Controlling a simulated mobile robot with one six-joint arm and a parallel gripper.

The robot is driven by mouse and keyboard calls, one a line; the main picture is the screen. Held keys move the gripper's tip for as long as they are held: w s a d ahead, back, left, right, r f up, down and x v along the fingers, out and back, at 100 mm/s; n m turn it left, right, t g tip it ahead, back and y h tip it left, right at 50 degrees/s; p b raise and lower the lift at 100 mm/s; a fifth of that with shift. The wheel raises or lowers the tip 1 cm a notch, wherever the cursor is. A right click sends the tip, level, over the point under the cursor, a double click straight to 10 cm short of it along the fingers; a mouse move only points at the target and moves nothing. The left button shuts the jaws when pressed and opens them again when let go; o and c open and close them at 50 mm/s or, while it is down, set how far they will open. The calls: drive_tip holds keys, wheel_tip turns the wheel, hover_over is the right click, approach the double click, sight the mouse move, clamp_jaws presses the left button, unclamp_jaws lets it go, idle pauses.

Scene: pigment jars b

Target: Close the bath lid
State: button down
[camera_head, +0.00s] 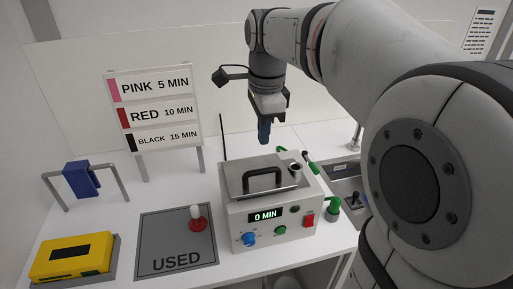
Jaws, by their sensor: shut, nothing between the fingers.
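The bath (296,228) is a light grey box on the white table, with a display reading "0 MIN" and knobs on its front. Its metal lid (236,176) lies flat over the top, with a black bar handle (262,173) on it. I see no gap under the lid from here. My gripper (264,138) points down above the back of the lid, apart from the handle. Its dark blue fingers are together and hold nothing.
A grey "USED" mat (160,240) with a red and white item (197,218) lies left of the bath. A sink (346,187) is at right.

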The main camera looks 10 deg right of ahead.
sight(262, 170)
wheel_tip(262, 170, down, 8)
drive_tip(key=shift+w+a+f+p, duration=0.1)
drive_tip(key=shift+w+f+p, duration=0.05)
drive_tip(key=shift+p, duration=0.45)
